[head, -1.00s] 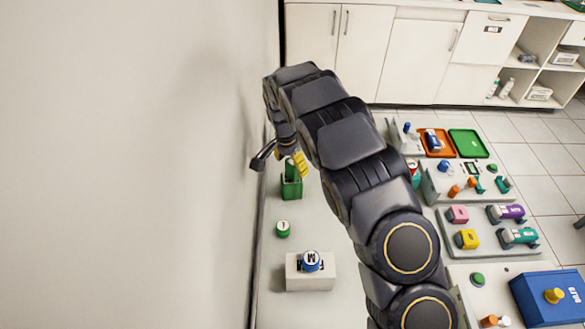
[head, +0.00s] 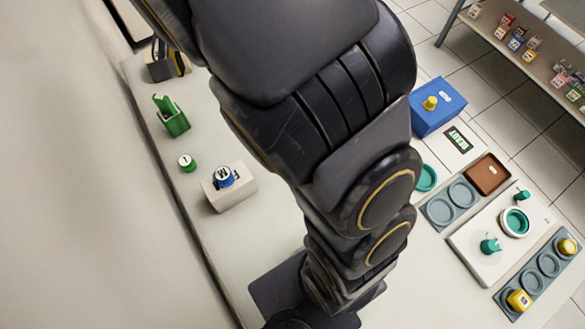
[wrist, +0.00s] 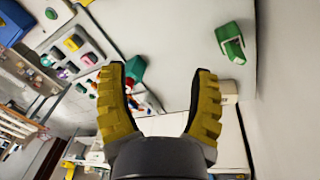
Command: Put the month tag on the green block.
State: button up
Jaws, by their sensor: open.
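The green block (head: 175,121) stands on the bench near the wall, with a lighter green piece (head: 162,103) upright at its far end. In the wrist view a green block-like thing (wrist: 234,50) lies beyond and right of the fingers. A blue round piece marked M (head: 224,176) sits on a white block (head: 232,189); I cannot tell whether it is the month tag. My gripper (wrist: 160,72) is open with yellow ribbed fingers and nothing between the fingertips.
A small green cap marked 1 (head: 187,163) stands between the green block and the white block. A dark striped block (head: 166,61) is farther back. A blue box (head: 437,108) and a brown tray (head: 487,174) lie right of my arm. The wall borders the bench's left.

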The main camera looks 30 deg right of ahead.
jog(key=s+r+n+y, duration=0.1)
jog(key=s+n, duration=0.2)
jog(key=s, duration=1)
jog(key=s+d+r+n+g, duration=0.1)
jog(key=s+r+n, duration=0.1)
jog(key=s, duration=1)
jog(key=shift+s+d+r+n+g+y, duration=0.2)
jog(key=shift+s+d+n+g+y, duration=0.15)
jog(key=shift+n, duration=0.45)
jog(key=shift+a, duration=0.1)
